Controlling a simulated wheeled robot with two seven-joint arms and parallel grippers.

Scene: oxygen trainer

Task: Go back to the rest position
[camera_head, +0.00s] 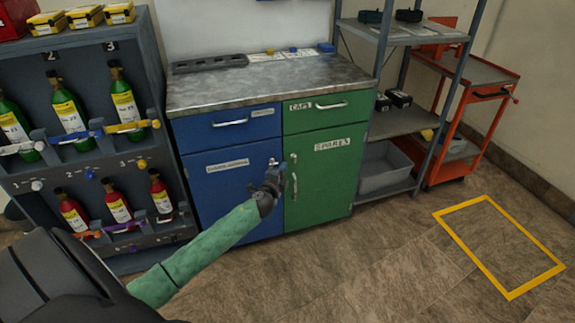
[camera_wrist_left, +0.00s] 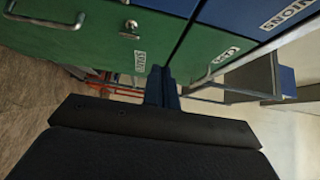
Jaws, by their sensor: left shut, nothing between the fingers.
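My left gripper (camera_head: 283,169) is at the end of the green-sleeved arm, in front of the workbench cabinet. Its fingers are shut and empty. In the head view it overlaps the seam between the blue door (camera_head: 228,190) and the green door (camera_head: 325,180), close to the green door's upright handle (camera_head: 294,185). I cannot tell whether it touches the cabinet. In the left wrist view the closed fingers (camera_wrist_left: 162,88) point at the green front (camera_wrist_left: 100,35), which appears turned on its side. My right gripper is not in view.
A grey rack (camera_head: 150,90) with green and red bottles stands at the left. The metal worktop (camera_head: 260,85) is above the doors. A grey shelf (camera_head: 405,122) and an orange cart (camera_head: 480,75) stand at the right. The floor by the yellow square (camera_head: 480,283) is clear.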

